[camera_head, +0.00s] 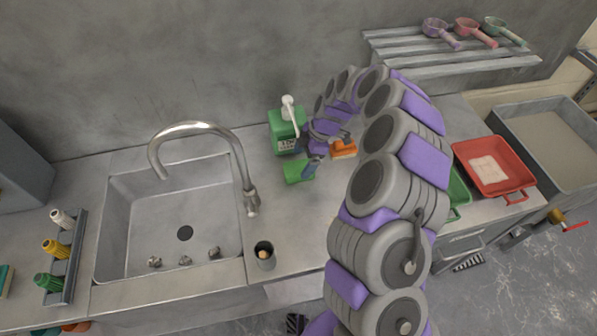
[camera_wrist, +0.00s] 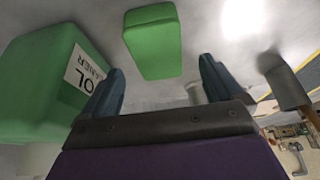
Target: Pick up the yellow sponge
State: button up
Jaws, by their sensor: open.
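No plainly yellow sponge shows in either view. A green sponge-like block (camera_head: 298,172) lies on the counter right of the sink. In the wrist view the green block (camera_wrist: 153,41) is ahead of my fingers, between their lines and left of centre. My gripper (camera_head: 318,158) is open beside this block; in the wrist view its fingers (camera_wrist: 161,70) are apart with nothing between the tips. An orange block with a pale base (camera_head: 343,149) lies just right of my gripper, partly hidden by it. A teal and yellowish item (camera_head: 5,281) is cut off at the far left edge.
A green cleaner bottle (camera_head: 285,132) with a white pump stands close behind my gripper; it fills the left of the wrist view (camera_wrist: 38,85). The sink (camera_head: 180,215) and tap (camera_head: 247,180) are left. A red tray (camera_head: 490,170) is right. A small dark cup (camera_head: 264,255) stands in front.

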aim_at(299, 167)
jog(key=x, duration=0.3)
jog(key=b+x, duration=0.1)
jog(key=x, duration=0.1)
jog(key=shift+w+d+f, duration=0.15)
jog(key=shift+w+f, duration=0.05)
jog(key=shift+c, duration=0.2)
jog(key=c, duration=1.1)
jog(key=shift+o, duration=0.2)
jog(key=shift+r, duration=0.1)
notch_tip(299, 167, up, 3)
jog(key=shift+r+p, duration=0.2)
jog(key=shift+p, duration=0.2)
jog(key=shift+s+d+r, duration=0.1)
jog(key=shift+s+d, duration=0.05)
jog(key=shift+s, duration=0.25)
jog(key=s+d, duration=0.1)
jog(key=s, duration=0.4)
jog(key=s+d+p, duration=0.1)
jog(key=s+d, duration=0.1)
jog(key=s, duration=0.4)
jog(key=s+d+p, duration=0.1)
jog(key=s, duration=0.4)
jog(key=shift+s+d, duration=0.3)
jog(key=shift+d, duration=0.1)
